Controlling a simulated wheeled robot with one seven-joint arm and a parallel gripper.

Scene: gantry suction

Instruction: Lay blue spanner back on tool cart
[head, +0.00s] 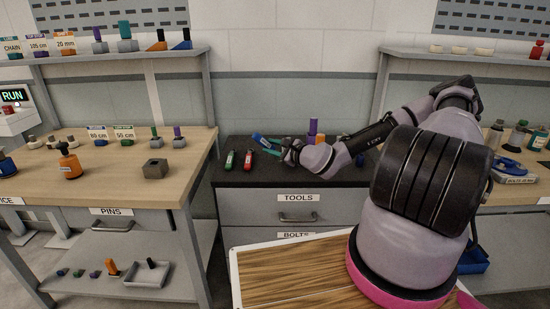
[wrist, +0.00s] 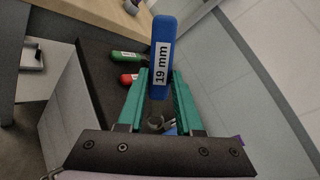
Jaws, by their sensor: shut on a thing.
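The blue spanner (wrist: 162,35) has a blue handle with a white label reading "19 mm". My gripper (wrist: 159,88) has green fingers and is shut on it; the metal jaw end shows between the fingers in the wrist view. In the head view the blue spanner (head: 258,138) is held above the dark top of the tool cart (head: 228,174), at the left end of my gripper (head: 280,148). I cannot tell how high it is above the top.
A green-handled tool (head: 229,160) and a red-handled tool (head: 248,160) lie on the cart top, left of my gripper. Purple and orange items (head: 313,128) stand at its back. A wooden workbench (head: 110,165) adjoins on the left. The cart's front left top is clear.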

